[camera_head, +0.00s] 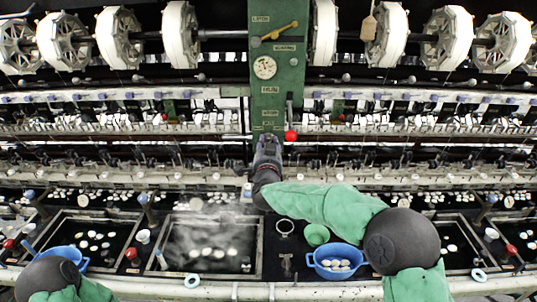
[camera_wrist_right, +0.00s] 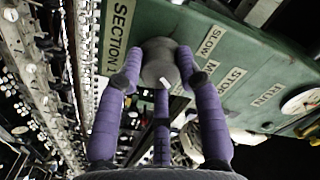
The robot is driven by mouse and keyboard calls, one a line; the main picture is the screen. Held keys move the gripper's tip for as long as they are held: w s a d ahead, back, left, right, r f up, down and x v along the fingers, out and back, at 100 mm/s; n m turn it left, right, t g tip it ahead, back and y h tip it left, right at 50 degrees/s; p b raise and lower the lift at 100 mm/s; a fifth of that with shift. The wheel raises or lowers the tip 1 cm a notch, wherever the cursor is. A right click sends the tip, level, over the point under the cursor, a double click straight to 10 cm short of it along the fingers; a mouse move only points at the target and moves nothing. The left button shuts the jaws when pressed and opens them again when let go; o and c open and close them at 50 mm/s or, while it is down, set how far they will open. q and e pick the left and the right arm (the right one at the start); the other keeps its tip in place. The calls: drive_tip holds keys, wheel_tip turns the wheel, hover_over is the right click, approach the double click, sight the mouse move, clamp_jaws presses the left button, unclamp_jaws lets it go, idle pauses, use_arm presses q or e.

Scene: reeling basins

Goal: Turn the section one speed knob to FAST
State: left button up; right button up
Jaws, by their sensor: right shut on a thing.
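The section speed knob (camera_wrist_right: 160,65) is a grey round knob with a short white mark, on the green panel (camera_wrist_right: 245,55) in the right wrist view. My right gripper (camera_wrist_right: 160,75) is shut on it, with its purple fingers around its sides. Labels near it read SECTION, SLOW, STOP and RUN; I cannot make out a FAST label. In the head view my right gripper (camera_head: 268,148) is at the lower end of the green column (camera_head: 262,95) and hides the knob. My left arm shows only at the lower left; its gripper is not in view.
A red-ball lever (camera_head: 291,136) hangs just right of my right gripper. A yellow lever (camera_head: 280,32) and a round gauge (camera_head: 264,67) sit higher on the column.

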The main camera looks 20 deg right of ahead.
drive_tip(key=shift+f+m+b, duration=0.1)
drive_tip(key=shift+m+b, duration=0.65)
drive_tip(key=shift+m, duration=0.05)
drive_tip(key=o, duration=1.1)
drive_tip(key=shift+w, duration=0.1)
drive_tip(key=shift+o, duration=0.2)
drive_tip(key=shift+w+a, duration=0.1)
drive_tip(key=shift+w, duration=0.1)
drive_tip(key=shift+s, duration=0.15)
